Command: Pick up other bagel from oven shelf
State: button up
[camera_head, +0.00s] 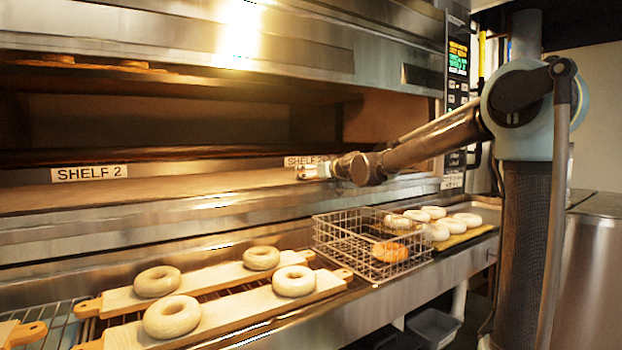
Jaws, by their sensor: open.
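Bagels on the oven's upper shelf (90,67) show only as low brown shapes at the top left, one bagel (60,58) and another bagel (134,64). My gripper (308,172) is at the oven mouth, in front of a partly covered shelf label. It is small in view, open, with no bagel seen in it. It is to the right of and lower than those bagels. A wire basket (345,240) below it holds a browned bagel (390,251). The lower oven deck (180,192), by the SHELF 2 label, shows no bagel.
Two wooden boards (235,312) with pale bagels lie on a rack in front of the oven. More pale bagels (437,231) sit on a tray right of the basket. The oven's control panel (458,80) is at the right. My arm reaches in from the right.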

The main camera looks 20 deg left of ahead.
jog(key=shift+x, duration=1.05)
jog(key=shift+s, duration=0.1)
jog(key=c, duration=1)
jog(key=shift+o, duration=0.2)
